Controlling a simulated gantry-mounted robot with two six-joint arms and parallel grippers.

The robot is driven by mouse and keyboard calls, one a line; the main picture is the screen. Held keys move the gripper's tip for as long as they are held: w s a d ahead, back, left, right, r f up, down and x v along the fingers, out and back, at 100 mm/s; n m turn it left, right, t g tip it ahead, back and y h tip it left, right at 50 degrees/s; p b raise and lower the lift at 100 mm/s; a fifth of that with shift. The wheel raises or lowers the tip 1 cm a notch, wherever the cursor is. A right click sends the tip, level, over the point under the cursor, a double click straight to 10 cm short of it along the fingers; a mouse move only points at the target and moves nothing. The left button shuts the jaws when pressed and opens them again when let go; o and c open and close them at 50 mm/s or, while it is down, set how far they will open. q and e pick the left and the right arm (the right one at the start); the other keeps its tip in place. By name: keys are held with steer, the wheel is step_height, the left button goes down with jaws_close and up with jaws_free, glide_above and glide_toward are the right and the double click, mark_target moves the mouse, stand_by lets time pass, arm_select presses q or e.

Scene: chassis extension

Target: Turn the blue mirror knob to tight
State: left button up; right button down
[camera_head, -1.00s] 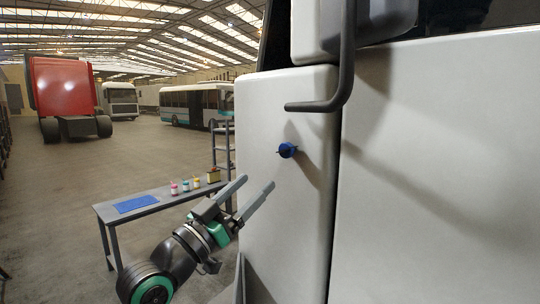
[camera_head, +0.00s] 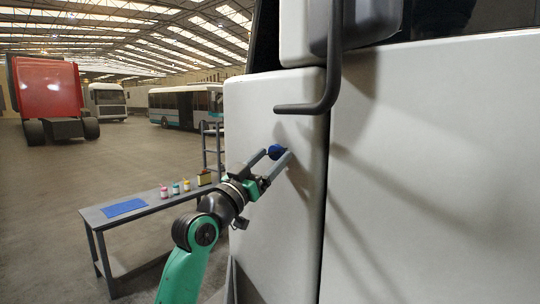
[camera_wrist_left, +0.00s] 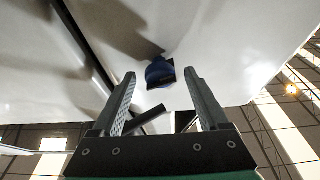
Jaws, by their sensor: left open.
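The blue mirror knob (camera_head: 276,151) sits on the white cab panel (camera_head: 262,210), below the dark mirror arm. My left gripper (camera_head: 278,156) is at the knob, with its fingers spread and pointing at the panel. In the left wrist view the blue knob (camera_wrist_left: 159,71) shows ahead, between and slightly beyond the open fingertips (camera_wrist_left: 160,82) of my left gripper. I see a gap on both sides of the knob there. A dark bar shows below the knob in that view. My right gripper is not in view.
The dark mirror arm (camera_head: 332,75) hangs just above the knob. A grey table (camera_head: 150,203) with a blue mat (camera_head: 124,207) and several small jars stands at the left. A shelf rack (camera_head: 211,150) stands behind it. Open floor lies at the left.

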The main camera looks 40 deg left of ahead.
arm_select(q)
jaws_close()
steer(key=shift+f+m+b, duration=0.1)
steer(key=shift+m+b, duration=0.2)
steer(key=shift+m, duration=0.2)
steer(key=shift+a+m+h, duration=0.1)
steer(key=shift+m+h, duration=0.5)
steer(key=shift+m, duration=0.1)
jaws_free()
steer(key=shift+s, duration=0.1)
